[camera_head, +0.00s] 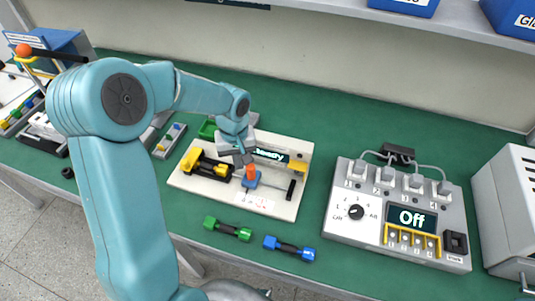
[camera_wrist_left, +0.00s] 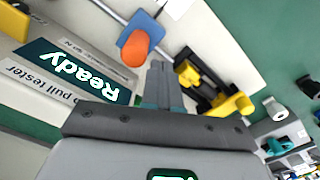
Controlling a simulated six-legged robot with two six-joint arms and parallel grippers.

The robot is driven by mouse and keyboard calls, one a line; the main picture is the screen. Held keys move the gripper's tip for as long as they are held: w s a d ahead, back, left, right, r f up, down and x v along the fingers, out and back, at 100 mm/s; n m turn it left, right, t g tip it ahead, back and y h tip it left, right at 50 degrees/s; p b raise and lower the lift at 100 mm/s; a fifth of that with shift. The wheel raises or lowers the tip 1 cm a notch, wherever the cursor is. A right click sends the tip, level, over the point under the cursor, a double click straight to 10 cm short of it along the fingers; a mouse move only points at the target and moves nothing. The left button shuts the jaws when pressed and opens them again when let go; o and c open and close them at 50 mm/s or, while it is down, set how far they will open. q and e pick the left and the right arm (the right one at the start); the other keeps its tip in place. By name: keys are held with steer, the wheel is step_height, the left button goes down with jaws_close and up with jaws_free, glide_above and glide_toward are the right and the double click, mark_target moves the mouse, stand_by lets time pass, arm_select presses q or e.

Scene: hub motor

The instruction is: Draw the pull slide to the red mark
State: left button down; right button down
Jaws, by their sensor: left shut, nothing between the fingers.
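The pull tester is a cream board (camera_head: 190,178) with a lit display reading "Ready" (camera_head: 270,155). The pull slide is a blue block (camera_head: 252,184) with an orange knob (camera_head: 251,171); the knob also shows in the left wrist view (camera_wrist_left: 134,48). My left gripper (camera_head: 241,161) is shut and empty, just above the board beside the knob. In the left wrist view its fingertips (camera_wrist_left: 157,68) point beside the knob, apparently apart from it. A small scale with reddish marking (camera_head: 262,203) lies in front of the slide; the red mark itself is too small to make out. My right gripper is not in view.
A yellow and black clamp (camera_head: 204,164) stands on the board left of the slide. Green (camera_head: 227,229) and blue (camera_head: 289,248) dumbbell-shaped pieces lie in front. A grey control box (camera_head: 345,222) reading "Off" stands to the right. Green table is clear between them.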

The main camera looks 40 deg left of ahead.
mark_target(252, 166)
arm_select(q)
steer(key=shift+f+b, duration=1.55)
steer(key=shift+w+d+b, duration=0.2)
steer(key=shift+w+d, duration=0.05)
steer(key=shift+d, duration=0.6)
steer(key=shift+w+d+b, duration=0.2)
steer(key=shift+w+d, duration=0.1)
steer(key=shift+d, duration=0.6)
steer(key=shift+w+d+b, duration=0.2)
steer(key=shift+w+d, duration=0.05)
steer(key=shift+d, duration=0.6)
steer(key=shift+a, duration=0.15)
steer(key=shift+s+a, duration=0.2)
steer(key=shift+a, duration=0.4)
steer(key=shift+r+p, duration=2.8)
steer(key=shift+r, duration=1.3)
